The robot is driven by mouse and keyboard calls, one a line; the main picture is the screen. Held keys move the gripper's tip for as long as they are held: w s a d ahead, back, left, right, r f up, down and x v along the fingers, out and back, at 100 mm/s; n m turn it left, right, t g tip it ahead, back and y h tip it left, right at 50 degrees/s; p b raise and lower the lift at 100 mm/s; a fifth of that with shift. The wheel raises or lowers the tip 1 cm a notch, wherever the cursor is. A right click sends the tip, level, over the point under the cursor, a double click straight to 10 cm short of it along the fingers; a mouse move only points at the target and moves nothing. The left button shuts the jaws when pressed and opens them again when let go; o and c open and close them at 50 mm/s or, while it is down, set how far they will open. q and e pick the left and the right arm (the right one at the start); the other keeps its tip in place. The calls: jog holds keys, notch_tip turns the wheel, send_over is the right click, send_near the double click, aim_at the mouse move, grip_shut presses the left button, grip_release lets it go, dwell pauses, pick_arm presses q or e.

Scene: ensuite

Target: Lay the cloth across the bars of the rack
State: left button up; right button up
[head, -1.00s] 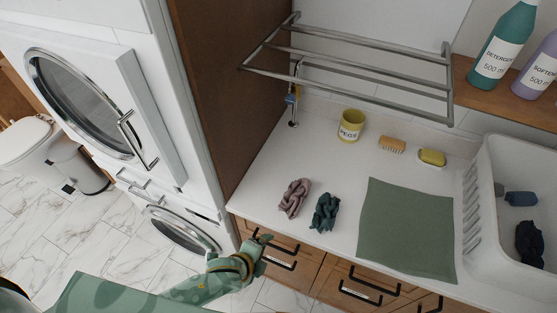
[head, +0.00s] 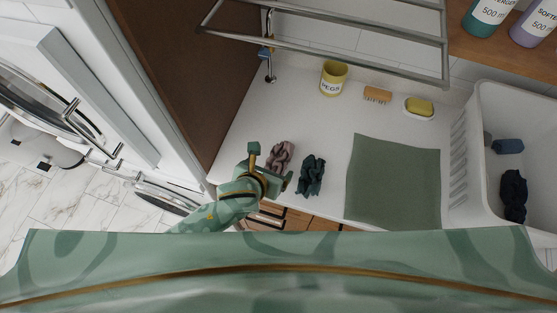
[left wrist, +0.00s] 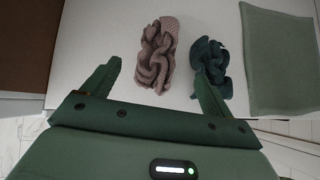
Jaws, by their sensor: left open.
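A flat green cloth (head: 394,184) lies spread on the white counter, right of the middle; its left part shows at the right of the left wrist view (left wrist: 280,60). The metal rack (head: 340,52) of parallel bars is fixed above the back of the counter, with nothing on its visible bars. My left gripper (head: 272,165) is open and empty over the counter's front edge, left of the cloth. In the left wrist view its fingers (left wrist: 158,82) are spread, with a pink knotted cloth (left wrist: 157,55) beyond them. My right gripper is not in view.
The pink knot (head: 280,157) and a dark teal knot (head: 311,175) lie between my left gripper and the cloth. A yellow peg cup (head: 333,78), brush (head: 377,95) and soap dish (head: 419,107) stand behind. A white basin (head: 474,150) is at right, a brown panel (head: 170,80) at left.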

aim_at(276, 162)
pick_arm(q)
jog(key=x, duration=0.3)
jog(key=shift+s+b, duration=0.1)
jog(key=shift+b, duration=0.2)
jog(key=x, duration=0.1)
jog(key=b+x, duration=0.1)
jog(key=x, duration=0.3)
jog(key=shift+a+f+b, duration=0.2)
jog(key=shift+a+b, duration=0.1)
jog(key=shift+w+d+f, duration=0.1)
jog(key=shift+w+f, duration=0.05)
jog(key=shift+w, duration=0.05)
jog(key=c, duration=1.2)
jog(key=shift+o, duration=0.2)
